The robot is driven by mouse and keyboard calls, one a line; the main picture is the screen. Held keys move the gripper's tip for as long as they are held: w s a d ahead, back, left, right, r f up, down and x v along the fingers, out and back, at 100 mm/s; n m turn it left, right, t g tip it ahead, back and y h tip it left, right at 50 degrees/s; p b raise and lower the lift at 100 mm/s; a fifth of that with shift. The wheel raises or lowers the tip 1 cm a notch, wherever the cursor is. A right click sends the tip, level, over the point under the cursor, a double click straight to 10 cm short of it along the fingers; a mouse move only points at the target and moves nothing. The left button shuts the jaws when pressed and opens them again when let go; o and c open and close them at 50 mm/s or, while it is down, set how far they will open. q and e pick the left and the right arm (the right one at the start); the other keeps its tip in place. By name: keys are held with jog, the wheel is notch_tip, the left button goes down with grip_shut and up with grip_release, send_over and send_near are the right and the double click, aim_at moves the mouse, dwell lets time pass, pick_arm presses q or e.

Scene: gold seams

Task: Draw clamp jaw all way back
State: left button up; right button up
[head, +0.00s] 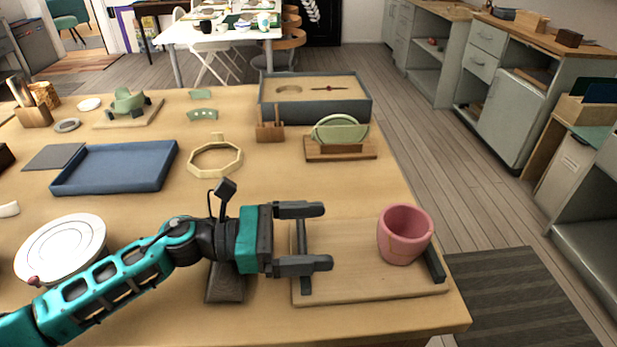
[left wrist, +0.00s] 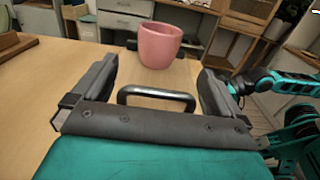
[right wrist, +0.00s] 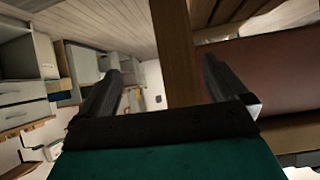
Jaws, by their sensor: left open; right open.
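The clamp is a pale wooden board (head: 370,285) with a dark fixed jaw (head: 435,265) at its right end. A pink cup (head: 404,236) stands upright on it, close to that jaw. A dark crosswise bar (head: 303,262), seemingly the movable jaw, lies near the board's left end, apart from the cup. My left gripper (head: 326,236) is open above the bar, its fingers pointing toward the cup. In the left wrist view, a U-shaped metal handle (left wrist: 156,93) shows between the open fingers, with the cup (left wrist: 159,46) beyond. My right gripper (right wrist: 162,70) is open, only in the right wrist view.
A dark grey block (head: 225,283) sits under my left gripper. A blue tray (head: 115,168), a white plate (head: 60,248), an octagonal frame (head: 215,158) and a green dish in a wooden rack (head: 340,150) stand around. In the right wrist view, a wooden post (right wrist: 178,50) shows beyond the fingers.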

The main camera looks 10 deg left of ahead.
pick_arm(q)
notch_tip(320, 180, up, 20)
jog(key=p, duration=0.4)
pick_arm(e)
jog(key=shift+s+d+r+h, duration=0.3)
jog(key=shift+s+d+r, duration=0.2)
jog(key=shift+d+r, duration=0.3)
pick_arm(q)
jog(key=shift+a+f, duration=0.1)
pick_arm(e)
jog(key=shift+f, duration=0.1)
